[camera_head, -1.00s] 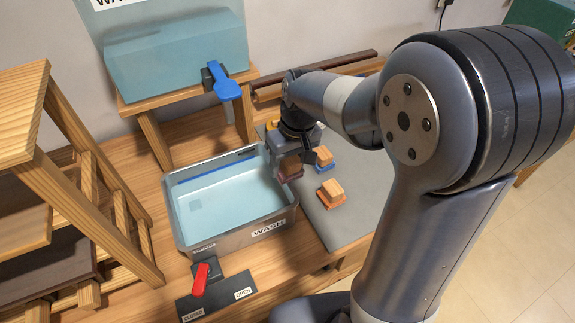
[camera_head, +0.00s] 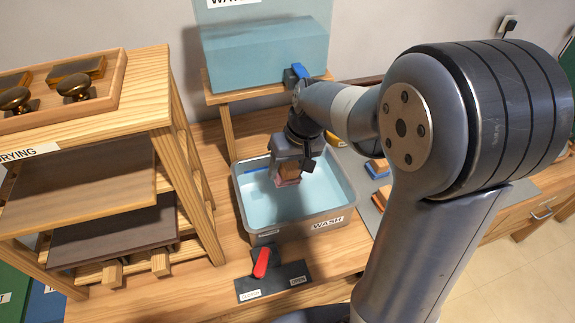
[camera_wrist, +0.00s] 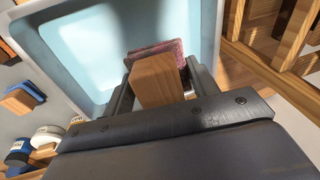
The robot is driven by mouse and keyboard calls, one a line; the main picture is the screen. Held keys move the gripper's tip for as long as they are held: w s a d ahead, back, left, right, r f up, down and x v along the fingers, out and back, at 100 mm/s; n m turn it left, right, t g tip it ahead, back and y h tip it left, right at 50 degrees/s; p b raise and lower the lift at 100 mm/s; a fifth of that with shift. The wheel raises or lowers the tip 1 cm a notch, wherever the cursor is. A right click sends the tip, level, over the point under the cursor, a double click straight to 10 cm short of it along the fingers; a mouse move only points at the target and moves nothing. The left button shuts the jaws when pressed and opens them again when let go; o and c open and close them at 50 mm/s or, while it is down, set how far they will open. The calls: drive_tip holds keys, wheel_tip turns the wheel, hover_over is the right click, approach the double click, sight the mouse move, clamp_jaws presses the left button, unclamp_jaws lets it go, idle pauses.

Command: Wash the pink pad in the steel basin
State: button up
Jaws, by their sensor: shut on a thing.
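The steel basin (camera_head: 252,227), marked WASH, holds pale blue water and stands on the wooden bench. My gripper (camera_head: 287,170) is over the basin, shut on the wooden handle of the pink pad (camera_head: 289,182). In the wrist view the wooden block handle sits between my fingers (camera_wrist: 152,90), with the pink pad (camera_wrist: 160,50) beyond it. The basin's pale inside (camera_wrist: 85,45) shows behind the pad. I cannot tell whether the pad touches the water. The red lever (camera_head: 261,262) is on a dark plate in front of the basin.
A water tank (camera_head: 265,60) with a blue lever (camera_head: 300,70) stands behind the basin. A wooden drying rack (camera_head: 165,100) with shelves and brass-knobbed pieces is at left. Blue and orange pads (camera_head: 377,168) lie on a grey mat at right, partly behind my arm.

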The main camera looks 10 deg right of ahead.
drive_tip(key=shift+s+d+f+b+x, duration=0.15)
drive_tip(key=shift+d+b+x, duration=0.3)
drive_tip(key=shift+b+x, duration=1.35)
drive_tip(key=shift+s+d+f+b+x, duration=0.15)
drive_tip(key=shift+d+b+x, duration=0.3)
drive_tip(key=shift+b+x, duration=1.4)
drive_tip(key=shift+s+d+f+b+x, duration=0.15)
drive_tip(key=shift+d+b+x, duration=0.65)
drive_tip(key=shift+x, duration=1.7)
drive_tip(key=shift+a+r, duration=0.1)
drive_tip(key=shift+a, duration=0.15)
drive_tip(key=shift+w+d, duration=0.2)
drive_tip(key=shift+d, duration=0.75)
drive_tip(key=shift+w+d, duration=0.2)
drive_tip(key=shift+d, duration=0.8)
drive_tip(key=shift+s+a, duration=0.2)
drive_tip(key=shift+a, duration=0.8)
drive_tip(key=shift+s+a, duration=0.2)
drive_tip(key=shift+a, duration=0.8)
drive_tip(key=shift+r, duration=0.1)
drive_tip(key=a+p+v, duration=0.1)
drive_tip(key=p+v, duration=0.4)
drive_tip(key=v, duration=0.2)
drive_tip(key=shift+w+a+r+p, duration=0.25)
drive_tip(key=shift+r+p, duration=0.1)
drive_tip(key=shift+p, duration=0.05)
